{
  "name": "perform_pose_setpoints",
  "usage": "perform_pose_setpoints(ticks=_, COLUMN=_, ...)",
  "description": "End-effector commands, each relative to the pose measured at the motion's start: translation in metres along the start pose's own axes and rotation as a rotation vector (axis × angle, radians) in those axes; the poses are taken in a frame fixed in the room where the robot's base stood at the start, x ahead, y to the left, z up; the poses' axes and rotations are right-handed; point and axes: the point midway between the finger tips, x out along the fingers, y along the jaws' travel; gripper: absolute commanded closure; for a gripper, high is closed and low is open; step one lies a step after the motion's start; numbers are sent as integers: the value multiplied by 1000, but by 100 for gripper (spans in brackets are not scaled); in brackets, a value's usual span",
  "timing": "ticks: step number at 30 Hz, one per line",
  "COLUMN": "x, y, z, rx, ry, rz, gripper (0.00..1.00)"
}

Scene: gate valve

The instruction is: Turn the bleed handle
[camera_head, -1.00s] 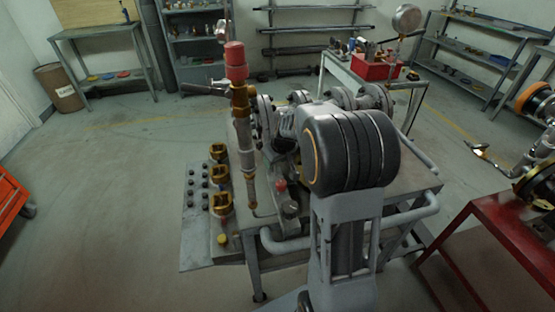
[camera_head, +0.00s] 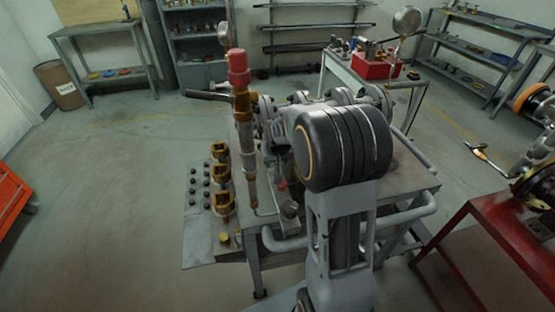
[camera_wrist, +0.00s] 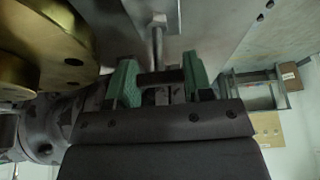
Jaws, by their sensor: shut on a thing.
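In the wrist view my gripper (camera_wrist: 159,80) has its two green-padded fingers on either side of a small dark crossbar (camera_wrist: 161,76). The crossbar sits at the end of a thin metal stem (camera_wrist: 158,38), and I take this to be the bleed handle. The fingers are shut on it. The grey valve assembly (camera_head: 268,112) stands on a metal bench (camera_head: 405,180), partly hidden by my arm.
A tall brass and steel column with a red cap (camera_head: 238,68) stands left of my arm. A dark lever (camera_head: 207,95) sticks out leftward. Brass fittings (camera_head: 221,176) line the bench's left side. A red table (camera_head: 490,225) is at right.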

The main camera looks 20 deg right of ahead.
Motion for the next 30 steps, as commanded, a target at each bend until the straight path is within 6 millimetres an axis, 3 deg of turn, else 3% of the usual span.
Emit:
perform_pose_setpoints(ticks=8, x=-2, y=0, z=-4, rx=2, ry=12, rz=-1, gripper=77)
perform_pose_setpoints(ticks=9, x=-2, y=0, z=-4, rx=2, ry=12, rz=-1, gripper=49)
perform_pose_setpoints(ticks=16, x=-1, y=0, z=-2, rx=1, ry=6, rz=-1, gripper=28)
perform_pose_setpoints(ticks=25, x=-4, y=-1, z=-1, rx=-1, ry=4, rz=-1, gripper=28)
perform_pose_setpoints(ticks=30, x=-26, y=-1, z=-2, rx=-1, ry=8, rz=-1, gripper=28)
